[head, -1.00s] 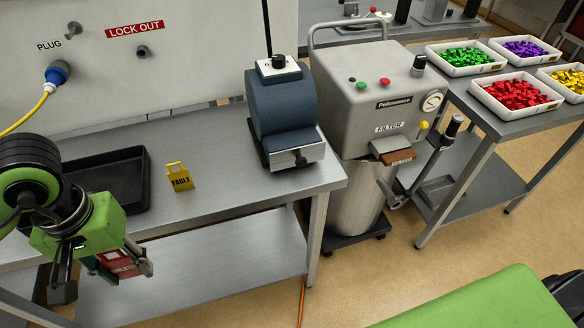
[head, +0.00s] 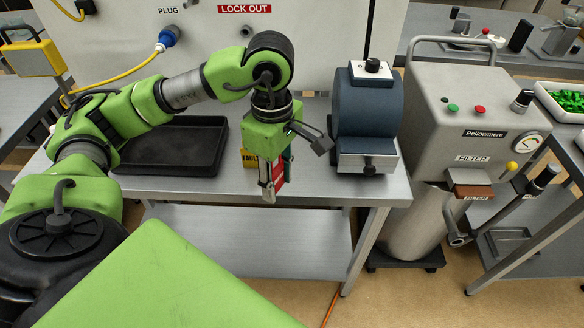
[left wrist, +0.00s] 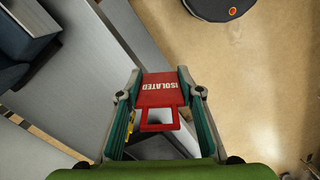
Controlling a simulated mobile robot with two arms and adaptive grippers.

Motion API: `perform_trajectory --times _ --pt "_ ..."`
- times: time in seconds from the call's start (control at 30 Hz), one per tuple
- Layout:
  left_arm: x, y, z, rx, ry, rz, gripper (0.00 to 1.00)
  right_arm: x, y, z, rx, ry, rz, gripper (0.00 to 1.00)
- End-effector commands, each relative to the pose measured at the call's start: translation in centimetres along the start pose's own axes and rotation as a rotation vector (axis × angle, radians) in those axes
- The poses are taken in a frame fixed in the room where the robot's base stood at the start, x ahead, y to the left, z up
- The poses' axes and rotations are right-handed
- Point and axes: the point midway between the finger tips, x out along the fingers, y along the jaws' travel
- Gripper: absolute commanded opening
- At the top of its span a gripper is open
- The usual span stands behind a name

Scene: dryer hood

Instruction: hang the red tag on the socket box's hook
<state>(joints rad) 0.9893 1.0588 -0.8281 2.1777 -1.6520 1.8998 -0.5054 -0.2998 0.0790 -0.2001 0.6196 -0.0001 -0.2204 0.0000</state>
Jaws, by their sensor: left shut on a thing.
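The red tag, lettered ISOLATED, shows best in the left wrist view (left wrist: 160,88), with its open loop toward the palm. My left gripper (head: 270,192) is shut on the red tag (head: 278,178) and holds it near the bench's front edge, mostly hidden by the fingers in the head view. The pale box front (head: 310,60) behind the bench carries PLUG and LOCK OUT labels and a blue plug (head: 168,37). A small dark peg (head: 246,31) sits below LOCK OUT; its hook shape is unclear. The gripper is in front of and below it, well apart.
A yellow FAULT tag (head: 249,158) stands behind my left gripper, partly hidden. A black tray (head: 172,147) lies to its left, and a blue-grey machine (head: 366,110) stands close to its right. A yellow cable (head: 112,84) crosses behind my left arm. The filter unit (head: 468,110) is farther right.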

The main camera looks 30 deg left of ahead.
Motion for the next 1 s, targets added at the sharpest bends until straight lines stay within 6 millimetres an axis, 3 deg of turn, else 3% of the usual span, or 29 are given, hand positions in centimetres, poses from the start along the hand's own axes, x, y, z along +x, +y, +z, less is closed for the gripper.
perform_trajectory --times 0.3,0.6,0.8,1.0 --pt "-1.3 0.5 -4.5 -0.884 0.001 0.003 0.23 0.0 0.1 -0.3 0.0 0.004 0.001 0.4" --pt "-2.8 0.6 -8.4 -1.659 -0.002 0.017 0.23 0.0 0.1 -0.3 0.0 0.004 0.001 0.4" --pt "-3.5 0.5 -9.8 -1.969 -0.007 0.025 0.23 0.0 0.1 -0.1 0.0 0.003 0.001 0.4" --pt "-3.7 0.5 -10.2 -2.064 -0.008 0.027 0.23 0.0 0.1 0.0 0.0 0.001 0.001 0.4"
